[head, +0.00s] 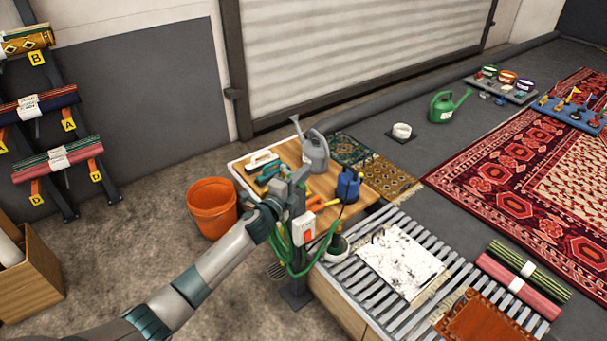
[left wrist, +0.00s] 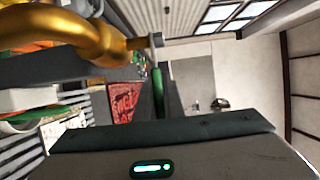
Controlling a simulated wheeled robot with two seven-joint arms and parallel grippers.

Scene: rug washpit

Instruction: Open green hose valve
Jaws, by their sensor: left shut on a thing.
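My left arm reaches in from the lower left of the head view. Its gripper (head: 286,192) is at the top of a grey post (head: 296,288) beside the wooden table. In the left wrist view, a brass pipe (left wrist: 62,32) bends in from the upper left. A narrow green handle (left wrist: 157,92) stands at the dark jaws (left wrist: 162,100), which are shut on it. In the head view, the gripper hides the valve. A green hose (head: 292,268) hangs in loops on the post. My right gripper is not in view.
A white box with a red switch (head: 304,230) is on the post. An orange bucket (head: 211,207) stands left of the table. A slatted bench (head: 345,285) adjoins on the right.

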